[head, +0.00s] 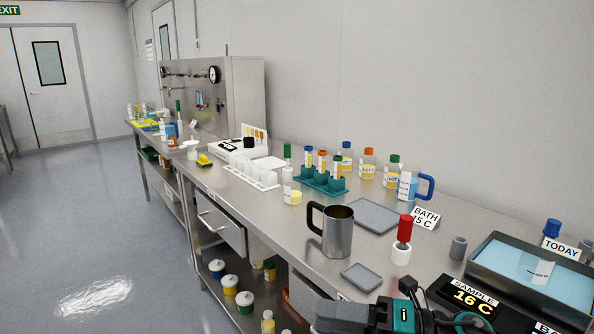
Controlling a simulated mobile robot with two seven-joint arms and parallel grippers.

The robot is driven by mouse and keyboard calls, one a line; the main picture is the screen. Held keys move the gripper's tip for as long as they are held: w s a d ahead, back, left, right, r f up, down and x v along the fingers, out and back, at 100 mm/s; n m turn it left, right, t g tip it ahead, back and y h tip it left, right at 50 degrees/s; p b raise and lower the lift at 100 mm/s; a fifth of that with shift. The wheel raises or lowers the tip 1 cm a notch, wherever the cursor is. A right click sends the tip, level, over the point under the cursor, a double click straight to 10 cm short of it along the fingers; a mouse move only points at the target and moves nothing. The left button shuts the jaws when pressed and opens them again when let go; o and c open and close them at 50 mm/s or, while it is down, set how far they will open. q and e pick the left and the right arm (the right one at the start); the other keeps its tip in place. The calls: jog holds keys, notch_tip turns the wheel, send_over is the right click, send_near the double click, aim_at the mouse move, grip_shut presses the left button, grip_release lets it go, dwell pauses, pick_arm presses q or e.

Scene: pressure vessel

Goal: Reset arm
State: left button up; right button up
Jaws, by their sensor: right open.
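My right gripper (402,315) shows at the bottom edge of the head view, dark grey with teal parts and a black cable. It is open, and I see nothing held in it. The lower part of it is cut off by the picture edge. It is at the near edge of the steel bench (290,218), close to a small grey tray (362,277) and left of the black sample display (472,296) reading 16 C. My left gripper is not in view.
A steel mug (337,236), a red-handled tool in a white holder (402,241), and a blue water bath (535,275) stand near the gripper. Racks of tubes (320,180) and capped bottles (367,168) stand farther back. Open floor (95,240) lies left of the bench.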

jog(key=s+d+f+m+t+h, duration=0.1)
jog(key=d+f+m+t+h, duration=0.4)
jog(key=m, duration=0.8)
jog(key=s+d+f+m+t+h, duration=0.1)
jog(key=d+f+m+t+h, duration=0.2)
jog(key=f+m+t+h, duration=0.7)
jog(key=s+d+f+m+g, duration=0.4)
jog(key=s+f+m+g, duration=0.4)
jog(key=s+f+m, duration=0.2)
jog(key=shift+s+f+m+h, duration=0.15)
jog(key=shift+s+m+h, duration=0.25)
jog(key=shift+s+m, duration=0.25)
